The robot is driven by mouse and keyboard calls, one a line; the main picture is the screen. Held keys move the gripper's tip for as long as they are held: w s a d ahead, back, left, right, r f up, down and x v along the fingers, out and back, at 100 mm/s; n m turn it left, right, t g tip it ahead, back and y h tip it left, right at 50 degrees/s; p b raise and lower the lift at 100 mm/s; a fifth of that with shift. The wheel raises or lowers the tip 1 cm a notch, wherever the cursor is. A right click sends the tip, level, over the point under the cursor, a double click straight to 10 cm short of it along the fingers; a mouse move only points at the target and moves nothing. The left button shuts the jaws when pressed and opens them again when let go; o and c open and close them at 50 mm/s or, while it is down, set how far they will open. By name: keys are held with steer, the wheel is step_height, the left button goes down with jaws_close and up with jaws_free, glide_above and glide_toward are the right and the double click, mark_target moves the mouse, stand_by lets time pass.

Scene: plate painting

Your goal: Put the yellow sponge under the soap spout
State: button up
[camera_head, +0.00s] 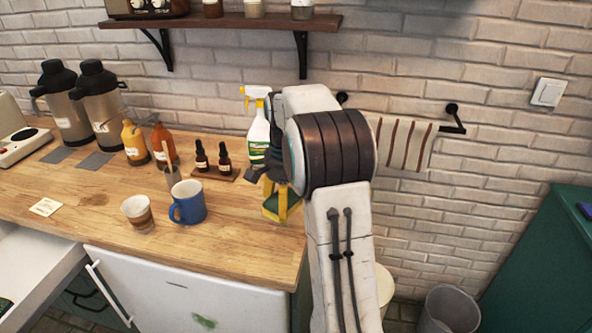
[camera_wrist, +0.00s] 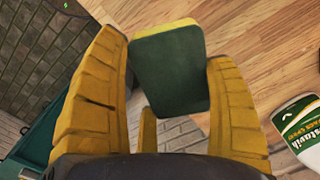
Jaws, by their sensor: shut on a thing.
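The sponge (camera_wrist: 168,75), with a dark green face and a yellow edge, is between the yellow fingers of my gripper (camera_wrist: 167,58) in the wrist view. My gripper is shut on it. In the head view my gripper (camera_head: 278,193) is over the right end of the wooden counter, partly hidden by my arm, and the sponge (camera_head: 270,209) shows green low between the fingers. A white spray bottle (camera_head: 258,135) with a yellow nozzle stands just behind. A yellow bottle (camera_head: 134,143) and an orange bottle (camera_head: 161,143) stand farther left. I cannot tell which has the soap spout.
A blue mug (camera_head: 188,203), a small cup (camera_head: 137,212) and two dark dropper bottles (camera_head: 213,158) stand left of my gripper. Two flasks (camera_head: 85,103) are at the back left. The counter's front middle is clear. A bin (camera_head: 448,310) stands on the floor at right.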

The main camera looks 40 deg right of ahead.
steer(key=w+d+p, duration=0.8)
steer(key=shift+d, duration=0.4)
steer(key=w+d+p, duration=0.1)
steer(key=p, duration=0.2)
steer(key=w+d+p, duration=0.1)
steer(key=d+p, duration=0.1)
steer(key=shift+w+r+p, duration=0.2)
steer(key=shift+w+p, duration=0.05)
steer(key=shift+p, duration=0.15)
steer(key=shift+a+f+p, duration=0.1)
steer(key=shift+f+p, duration=0.1)
steer(key=shift+p, duration=0.6)
steer(key=shift+f+p, duration=0.2)
steer(key=shift+p, duration=0.25)
steer(key=shift+f+b, duration=0.35)
steer(key=shift+f, duration=0.45)
steer(key=o, duration=0.7)
steer(key=shift+r, duration=0.1)
